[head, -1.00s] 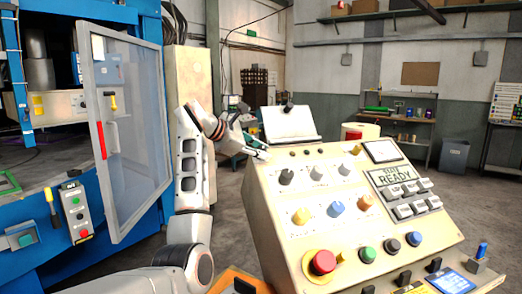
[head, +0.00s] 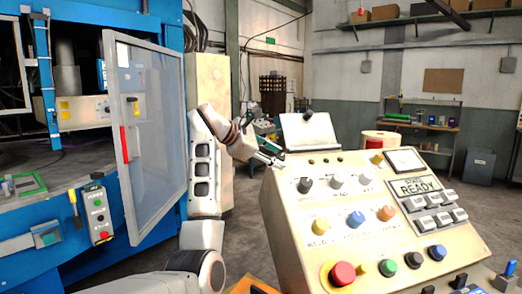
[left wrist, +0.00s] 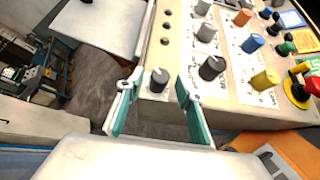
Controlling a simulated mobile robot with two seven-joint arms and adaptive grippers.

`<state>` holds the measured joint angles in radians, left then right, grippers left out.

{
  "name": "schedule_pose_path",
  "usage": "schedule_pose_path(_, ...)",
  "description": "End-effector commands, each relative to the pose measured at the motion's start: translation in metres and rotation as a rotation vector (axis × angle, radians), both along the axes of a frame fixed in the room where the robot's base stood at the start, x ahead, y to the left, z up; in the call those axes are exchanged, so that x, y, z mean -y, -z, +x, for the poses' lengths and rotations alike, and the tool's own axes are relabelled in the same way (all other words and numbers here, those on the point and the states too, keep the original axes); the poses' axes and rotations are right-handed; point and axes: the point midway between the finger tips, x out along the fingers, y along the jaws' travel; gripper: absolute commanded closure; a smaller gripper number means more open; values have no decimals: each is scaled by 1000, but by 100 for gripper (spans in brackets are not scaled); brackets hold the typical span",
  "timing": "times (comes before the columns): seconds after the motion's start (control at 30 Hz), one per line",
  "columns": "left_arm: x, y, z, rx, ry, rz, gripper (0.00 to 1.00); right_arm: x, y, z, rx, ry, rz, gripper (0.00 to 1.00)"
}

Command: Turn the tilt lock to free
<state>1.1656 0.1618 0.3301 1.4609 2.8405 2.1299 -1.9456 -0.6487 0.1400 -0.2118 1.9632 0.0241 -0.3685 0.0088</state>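The sloped cream control console (head: 284,223) carries several rotary knobs; no tilt lock label is readable. In the left wrist view a dark grey knob with a pale pointer mark (left wrist: 158,80) sits at the panel's corner, beside small indicator lamps. My left gripper (left wrist: 154,92) is open, its teal-lined fingers on either side of that knob with visible gaps. In the head view my left gripper (head: 273,161) is at the console's upper left corner and hides this knob. A second dark knob (left wrist: 212,67) is just right of the fingers. My right gripper is not in view.
A red mushroom button (head: 342,273) and several coloured buttons line the panel's lower part. A blue machine with a glazed door (head: 150,130) stands on the left. A white sloped board (head: 308,131) is behind the console. Open floor lies beyond.

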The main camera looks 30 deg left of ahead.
Motion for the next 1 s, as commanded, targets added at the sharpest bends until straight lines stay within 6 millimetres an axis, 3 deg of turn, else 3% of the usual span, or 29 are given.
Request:
schedule_pose_path(0.3,-23,-31,-53,1,-4,4,63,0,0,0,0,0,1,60)
schedule_pose_path(0.5,-30,-42,-72,0,-2,1,63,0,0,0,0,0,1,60)
schedule_pose_path(1.0,-31,-45,-78,-1,-1,1,63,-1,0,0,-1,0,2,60)
